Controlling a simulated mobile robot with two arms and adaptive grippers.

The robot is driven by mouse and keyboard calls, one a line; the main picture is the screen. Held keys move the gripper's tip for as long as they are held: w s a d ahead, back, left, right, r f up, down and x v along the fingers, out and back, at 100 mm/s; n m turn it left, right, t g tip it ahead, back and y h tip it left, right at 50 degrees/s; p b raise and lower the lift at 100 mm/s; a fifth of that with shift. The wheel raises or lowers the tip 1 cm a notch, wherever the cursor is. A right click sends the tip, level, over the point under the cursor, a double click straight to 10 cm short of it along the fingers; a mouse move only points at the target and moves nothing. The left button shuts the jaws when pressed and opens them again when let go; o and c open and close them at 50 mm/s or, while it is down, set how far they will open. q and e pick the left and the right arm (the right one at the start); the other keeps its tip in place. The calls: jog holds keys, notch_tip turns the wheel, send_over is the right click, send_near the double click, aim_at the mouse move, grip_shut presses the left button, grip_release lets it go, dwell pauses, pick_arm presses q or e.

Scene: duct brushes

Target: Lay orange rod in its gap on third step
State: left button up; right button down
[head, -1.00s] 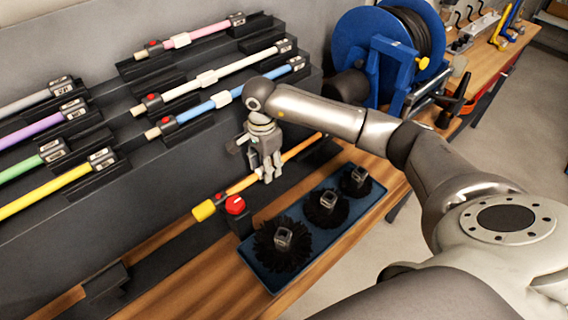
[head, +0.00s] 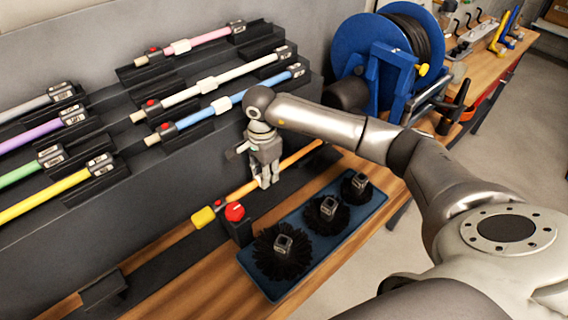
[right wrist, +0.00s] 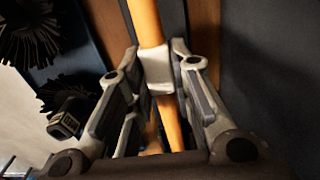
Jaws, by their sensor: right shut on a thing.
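The orange rod (head: 240,193) lies slanting along the low dark strip at the front of the rack, its yellow end (head: 203,217) at the lower left. My right gripper (head: 266,183) points down at the middle of the rod and is shut on it. In the right wrist view, the fingers (right wrist: 158,85) stand on both sides of a white sleeve (right wrist: 157,68) on the orange rod (right wrist: 146,22). I cannot tell whether the rod is clear of its support. The stepped dark rack (head: 125,135) holds the other coloured rods. My left gripper is out of view.
A red knob (head: 235,212) stands close to the rod's yellow end. A blue tray (head: 262,287) with three black brushes lies in front. Blue (head: 222,104), white (head: 205,85) and yellow (head: 55,192) rods rest on the rack. A blue hose reel (head: 350,45) stands behind my right arm.

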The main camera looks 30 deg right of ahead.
jog(key=shift+r+p, duration=1.65)
jog(key=shift+r, duration=1.35)
